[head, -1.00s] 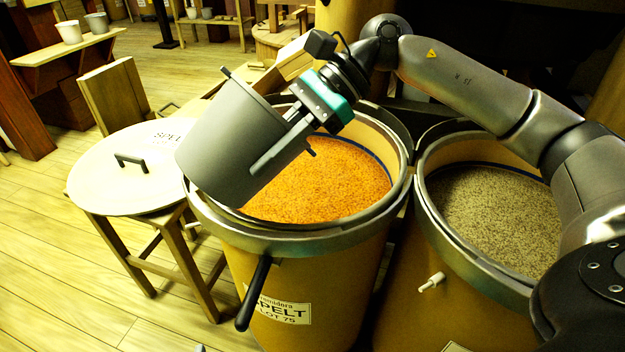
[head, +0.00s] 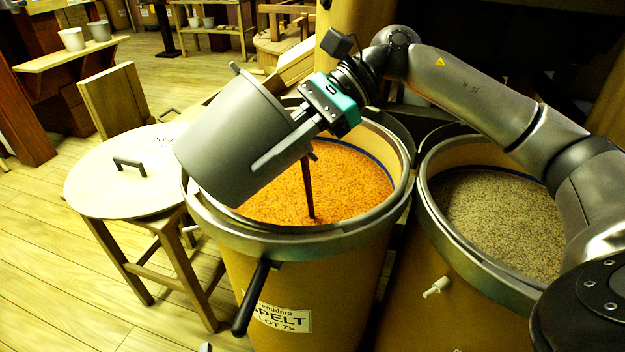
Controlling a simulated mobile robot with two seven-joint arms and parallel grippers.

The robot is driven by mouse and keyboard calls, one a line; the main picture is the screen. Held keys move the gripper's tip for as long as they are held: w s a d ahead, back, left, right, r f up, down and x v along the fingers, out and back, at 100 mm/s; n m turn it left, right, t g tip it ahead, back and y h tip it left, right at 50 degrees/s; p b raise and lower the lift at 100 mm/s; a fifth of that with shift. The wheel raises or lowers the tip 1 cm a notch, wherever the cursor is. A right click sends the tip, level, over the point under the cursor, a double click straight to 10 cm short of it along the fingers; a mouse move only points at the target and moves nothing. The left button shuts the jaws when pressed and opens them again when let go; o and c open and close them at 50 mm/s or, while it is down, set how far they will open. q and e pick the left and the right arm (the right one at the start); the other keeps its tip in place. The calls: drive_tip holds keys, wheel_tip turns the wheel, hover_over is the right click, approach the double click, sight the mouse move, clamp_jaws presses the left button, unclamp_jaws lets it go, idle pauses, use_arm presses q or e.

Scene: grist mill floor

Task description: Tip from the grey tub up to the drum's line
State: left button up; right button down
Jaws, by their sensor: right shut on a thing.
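The grey tub (head: 225,140) hangs tilted over the left side of the SPELT drum (head: 310,270), its mouth turned to the right. My right gripper (head: 280,150) is shut on the tub. A thin dark brown stream (head: 308,190) runs from the tub's low lip down onto the orange grain (head: 345,185) in the drum. A dark blue line (head: 376,158) shows on the drum's inner wall at the back right, with the grain surface close below it. The tub hides the drum's left inside, and I cannot see into the tub. My left gripper is not in view.
A second drum (head: 432,228) with grey-brown grain stands close on the right. A round lid (head: 115,185) with a dark handle lies on a wooden stool at left. A dark lever (head: 250,300) sticks out from the SPELT drum's front. Floor at lower left is clear.

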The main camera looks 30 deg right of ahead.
sight(280, 166)
drive_tip(key=shift+d+r+y, duration=0.15)
drive_tip(key=shift+y, duration=0.25)
drive_tip(key=shift+d+f+y, duration=0.25)
drive_tip(key=shift+f+y, duration=0.2)
drive_tip(key=shift+f, duration=0.05)
drive_tip(key=shift+d+f+y, duration=0.25)
drive_tip(key=shift+f+y, duration=0.2)
drive_tip(key=shift+f, duration=0.05)
idle(1.3)
drive_tip(key=shift+d+f+y, duration=0.4)
drive_tip(key=shift+d+f, duration=0.05)
drive_tip(key=shift+d, duration=0.05)
idle(0.5)
drive_tip(key=shift+d+f, duration=0.1)
drive_tip(key=shift+f, duration=0.1)
drive_tip(key=shift+s+d+f+m, duration=0.15)
drive_tip(key=shift+d+m, duration=0.05)
drive_tip(key=shift+m, duration=0.2)
drive_tip(key=shift+d+f+y, duration=0.1)
drive_tip(key=shift+f+y, duration=0.05)
drive_tip(key=shift+y, duration=0.15)
drive_tip(key=shift+d+f+m+y, duration=0.1)
drive_tip(key=shift+d+m+y, duration=0.2)
drive_tip(key=shift+m, duration=0.7)
drive_tip(key=shift+d+r+m, duration=0.1)
drive_tip(key=shift+r+m, duration=0.15)
drive_tip(key=shift+m, duration=0.05)
